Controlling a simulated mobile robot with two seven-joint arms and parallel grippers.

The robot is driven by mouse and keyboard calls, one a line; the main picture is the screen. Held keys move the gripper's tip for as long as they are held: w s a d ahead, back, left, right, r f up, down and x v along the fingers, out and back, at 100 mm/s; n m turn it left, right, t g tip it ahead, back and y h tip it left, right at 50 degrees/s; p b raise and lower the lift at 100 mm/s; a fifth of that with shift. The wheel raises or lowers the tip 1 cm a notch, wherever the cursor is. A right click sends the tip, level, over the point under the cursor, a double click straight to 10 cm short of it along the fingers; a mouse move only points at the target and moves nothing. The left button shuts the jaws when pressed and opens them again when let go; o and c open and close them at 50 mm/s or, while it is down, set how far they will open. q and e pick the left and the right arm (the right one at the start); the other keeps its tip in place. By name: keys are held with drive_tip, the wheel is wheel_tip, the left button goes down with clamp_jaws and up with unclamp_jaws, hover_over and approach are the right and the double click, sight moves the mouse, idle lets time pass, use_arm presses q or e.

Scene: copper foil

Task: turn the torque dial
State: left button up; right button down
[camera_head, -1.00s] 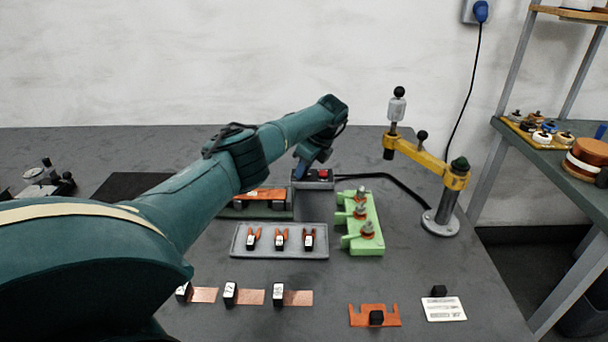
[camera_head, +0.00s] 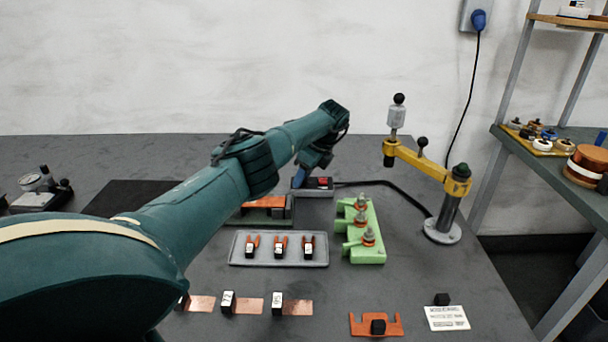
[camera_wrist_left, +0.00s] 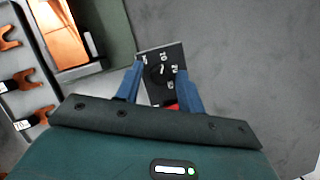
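The torque dial (camera_wrist_left: 157,71) is a small black knob on a dark plate with white numbers around it, in the left wrist view. The plate belongs to a small box (camera_wrist_left: 150,57), which also shows in the head view (camera_head: 313,192) with a red switch on top. My left gripper (camera_wrist_left: 159,80) is open, its two blue fingers apart on either side of the plate, with the dial between them in the picture. I cannot tell whether they touch it. My right gripper is not in view.
A grey tray (camera_head: 236,250) with small black and orange parts lies in front of the box. A green fixture (camera_head: 368,255) stands to the right, with a yellow arm on a post (camera_head: 446,215) beyond. A black cable (camera_head: 400,190) runs from the box. Bare bench lies behind.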

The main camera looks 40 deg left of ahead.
use_arm(q)
drive_tip(key=shift+o, duration=0.3)
drive_tip(key=v, duration=1.3)
drive_tip(key=shift+d, duration=0.1)
